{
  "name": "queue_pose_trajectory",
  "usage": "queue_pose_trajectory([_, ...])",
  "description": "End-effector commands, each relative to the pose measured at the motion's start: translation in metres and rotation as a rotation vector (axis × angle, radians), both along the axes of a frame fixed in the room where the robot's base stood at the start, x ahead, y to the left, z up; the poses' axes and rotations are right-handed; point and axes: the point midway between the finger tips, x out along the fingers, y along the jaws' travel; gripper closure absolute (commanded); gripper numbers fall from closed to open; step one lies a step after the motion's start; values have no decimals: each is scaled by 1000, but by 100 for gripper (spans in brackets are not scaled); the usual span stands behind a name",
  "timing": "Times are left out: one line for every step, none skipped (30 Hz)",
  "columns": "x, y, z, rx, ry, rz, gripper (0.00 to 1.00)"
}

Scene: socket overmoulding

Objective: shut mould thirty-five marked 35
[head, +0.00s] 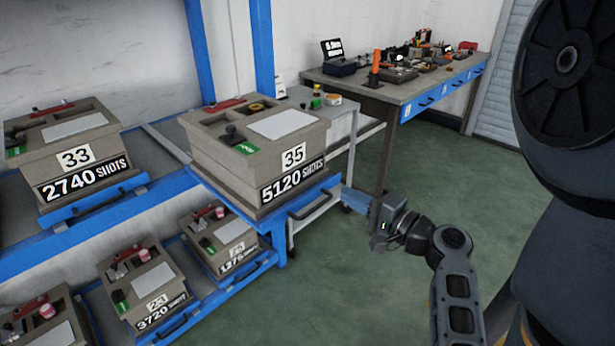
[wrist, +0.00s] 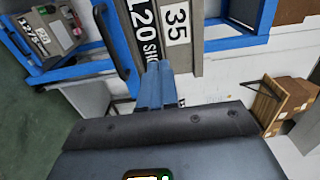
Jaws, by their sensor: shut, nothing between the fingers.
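Mould thirty-five (head: 225,150) is a grey-brown block on the upper shelf, marked "35" and "5120 SHOTS". Its two stacked parts meet at a seam along the side. It rests on a blue sliding tray (head: 325,184) with a dark handle (head: 313,205), which juts out over the floor. My gripper (head: 380,240) is to the right of the mould and apart from it in the head view. In the wrist view its blue fingers (wrist: 157,72) are together and empty, pointing at the mould's labelled face (wrist: 175,45). The dark handle (wrist: 113,42) is left of the fingers there.
Mould 33 (head: 90,145) stands to the left on the same rack. Several moulds, including mould 23 (head: 150,285), sit on the lower shelf. A grey side table (head: 340,112) and a cluttered workbench (head: 400,92) stand behind. Green floor (head: 340,300) is clear in front.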

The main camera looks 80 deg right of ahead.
Motion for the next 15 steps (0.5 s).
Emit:
queue_pose_trajectory([6,-3,2,-1,-1,1,100])
queue_pose_trajectory([10,-6,2,-1,1,2,100])
queue_pose_trajectory([15,-10,3,-1,1,1,100])
queue_pose_trajectory([20,-13,3,-1,-1,1,100])
queue_pose_trajectory([25,-15,3,-1,-1,1,100])
queue_pose_trajectory([32,-20,3,-1,1,0,100])
queue_pose_trajectory([37,-23,3,-1,1,0,100])
queue_pose_trajectory([42,-26,3,-1,1,1,100])
queue_pose_trajectory([49,-30,3,-1,1,0,100])
queue_pose_trajectory([54,-34,3,-1,1,1,100])
queue_pose_trajectory([59,-36,3,-1,1,1,100])
queue_pose_trajectory([65,-41,3,-1,1,0,100])
queue_pose_trajectory([70,-44,3,0,1,0,100])
queue_pose_trajectory([75,-47,3,-1,2,0,100])
queue_pose_trajectory([81,-50,3,0,1,0,100])
